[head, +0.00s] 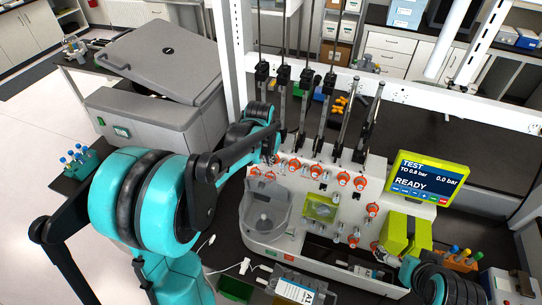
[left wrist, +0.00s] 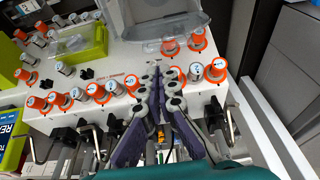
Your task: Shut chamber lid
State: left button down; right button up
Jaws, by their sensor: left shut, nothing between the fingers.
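The white cell processor (head: 350,180) stands on the dark bench. Its round chamber (head: 264,222) is at the front left. The clear lid (head: 268,196) appears raised, tilted up at the back of the chamber; it also shows at the top of the left wrist view (left wrist: 165,28). My left gripper (head: 270,158) is behind the lid, above the row of orange-ringed valves. In the left wrist view its fingers (left wrist: 158,72) are together and empty, pointing toward the lid with a gap between. My right gripper (head: 384,256) is low at the machine's front right, partly hidden; its opening is unclear.
Orange-ringed valves (head: 295,165) and upright rods (head: 305,95) crowd the space around my left gripper. A screen reading READY (head: 428,178) stands at the right. A grey centrifuge (head: 160,120) with a raised lid is at the left. A tube rack (head: 75,165) sits nearby.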

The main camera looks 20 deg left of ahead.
pick_arm(q)
send_over(270, 181)
jog(key=w, duration=0.1)
notch_tip(270, 181, down, 6)
jog(key=shift+a+r, duration=0.1)
jog(key=shift+r, duration=0.15)
pick_arm(e)
jog(key=shift+w+r, duration=0.1)
pick_arm(q)
jog(key=shift+s, duration=0.15)
